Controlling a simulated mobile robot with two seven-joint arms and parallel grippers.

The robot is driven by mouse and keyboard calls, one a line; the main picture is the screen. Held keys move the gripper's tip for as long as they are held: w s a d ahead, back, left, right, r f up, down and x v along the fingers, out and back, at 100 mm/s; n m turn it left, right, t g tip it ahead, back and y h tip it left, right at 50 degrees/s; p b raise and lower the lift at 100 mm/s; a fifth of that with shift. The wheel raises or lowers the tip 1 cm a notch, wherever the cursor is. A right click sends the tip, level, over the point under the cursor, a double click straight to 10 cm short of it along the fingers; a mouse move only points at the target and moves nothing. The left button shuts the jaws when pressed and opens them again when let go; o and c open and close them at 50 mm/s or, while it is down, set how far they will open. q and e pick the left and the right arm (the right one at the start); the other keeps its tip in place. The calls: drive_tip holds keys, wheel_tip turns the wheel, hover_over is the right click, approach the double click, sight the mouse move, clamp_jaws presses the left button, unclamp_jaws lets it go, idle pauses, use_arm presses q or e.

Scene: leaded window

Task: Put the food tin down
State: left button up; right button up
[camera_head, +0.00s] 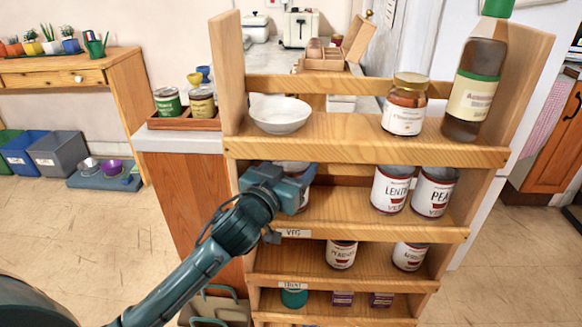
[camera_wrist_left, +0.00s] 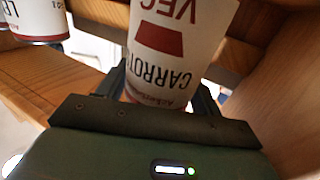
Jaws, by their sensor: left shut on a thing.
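The food tin is a white and dark-red tin reading CARROT and VEG (camera_wrist_left: 175,45); the lettering is upside down in the left wrist view. My left gripper (camera_head: 298,186) is shut on this tin, with a finger on either side in the left wrist view (camera_wrist_left: 163,92). In the head view the gripper reaches into the left end of the shelf labelled VEG (camera_head: 293,233). Only a bit of the tin's top (camera_head: 291,166) shows there behind the gripper. Its base is hidden, so I cannot tell whether it touches the shelf. My right gripper is not in view.
A LENTIL tin (camera_head: 390,190) and a PEA tin (camera_head: 434,193) stand at the right of the same shelf. The middle of that shelf is clear. Above are a white bowl (camera_head: 281,114), a jar (camera_head: 405,105) and a bottle (camera_head: 477,85). Two more tins stand on the shelf below.

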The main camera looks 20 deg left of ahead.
use_arm(q)
drive_tip(key=shift+f, duration=0.1)
drive_tip(key=o, duration=1)
drive_tip(key=shift+r, duration=0.25)
drive_tip(key=s+a, duration=0.1)
drive_tip(key=s, duration=1.1)
drive_tip(key=s+d+f+g+h, duration=0.1)
drive_tip(key=s+f, duration=0.3)
drive_tip(key=s+d+f+g, duration=0.1)
drive_tip(key=s+d+f, duration=0.1)
drive_tip(key=s+f, duration=0.3)
drive_tip(key=s+d+f+m+g+h, duration=0.1)
drive_tip(key=s+d+f, duration=0.1)
drive_tip(key=s+f, duration=0.2)
drive_tip(key=shift+s+d+f+g+h, duration=0.1)
drive_tip(key=shift+s+f+g+h, duration=0.1)
drive_tip(key=shift+f, duration=0.15)
drive_tip(key=shift+s+f+g+h, duration=0.1)
drive_tip(key=shift+f+g, duration=0.1)
drive_tip(key=shift+f, duration=0.1)
drive_tip(key=shift+w, duration=0.1)
